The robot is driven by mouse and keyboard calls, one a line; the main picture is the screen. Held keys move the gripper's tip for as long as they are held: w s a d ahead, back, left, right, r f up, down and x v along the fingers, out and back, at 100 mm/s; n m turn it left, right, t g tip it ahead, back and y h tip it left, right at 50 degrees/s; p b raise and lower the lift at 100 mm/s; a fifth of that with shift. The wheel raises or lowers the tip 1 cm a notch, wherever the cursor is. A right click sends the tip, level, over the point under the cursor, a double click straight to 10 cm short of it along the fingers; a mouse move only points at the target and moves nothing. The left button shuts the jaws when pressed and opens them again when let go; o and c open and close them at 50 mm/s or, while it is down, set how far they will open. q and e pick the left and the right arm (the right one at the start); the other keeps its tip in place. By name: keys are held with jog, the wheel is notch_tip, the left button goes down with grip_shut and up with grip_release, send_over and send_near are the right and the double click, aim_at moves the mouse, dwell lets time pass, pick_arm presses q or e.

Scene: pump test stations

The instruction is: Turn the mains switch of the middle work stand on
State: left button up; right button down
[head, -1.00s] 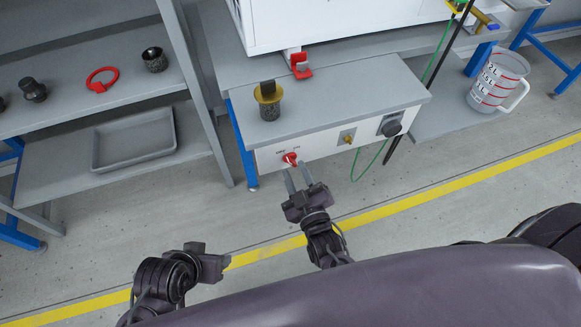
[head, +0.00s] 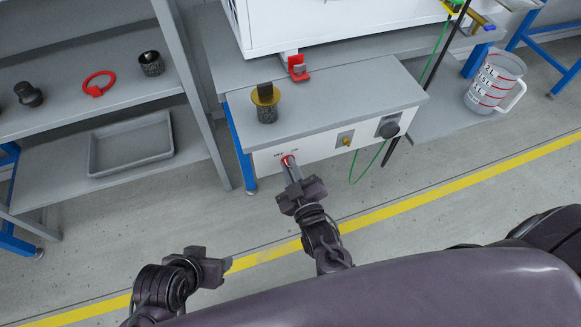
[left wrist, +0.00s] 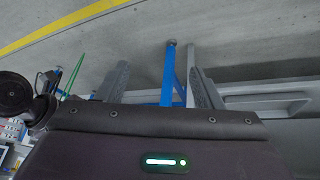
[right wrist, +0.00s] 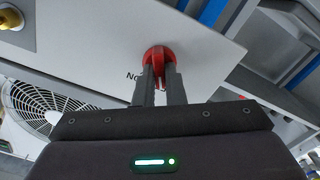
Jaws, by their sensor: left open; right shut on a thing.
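The mains switch (head: 288,161) is a red rotary knob on the white front panel (head: 325,146) of the middle work stand. In the right wrist view the red knob (right wrist: 158,62) sits between the fingertips. My right gripper (head: 291,168) is shut on the knob, and its fingers hide part of the knob and its labels. The exact angle of the knob is hard to tell. My left gripper (head: 226,266) is open and empty, low in front of the stand, away from the panel. Its spread fingers show in the left wrist view (left wrist: 152,75).
A dark cup with a brass part (head: 266,103) stands on top. A shelf with a grey tray (head: 131,146) is left; a measuring jug (head: 495,83) stands right. The floor in front is clear.

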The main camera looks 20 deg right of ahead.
pick_arm(q)
jog(key=shift+r, duration=0.15)
jog(key=s+a+f+n+g+y+p, duration=0.1)
jog(key=s+a+g+y+p, duration=0.1)
jog(key=a+p, duration=0.4)
jog(key=shift+f+g, duration=0.15)
jog(key=shift+g, duration=0.55)
pick_arm(e)
jog(key=shift+d+m, duration=0.2)
jog(key=shift+m, duration=2.85)
jog(key=shift+d+m, duration=0.15)
jog(key=shift+m, duration=2.9)
pick_arm(q)
jog(key=shift+a, duration=0.1)
pick_arm(e)
jog(key=c, duration=1.5)
grip_release()
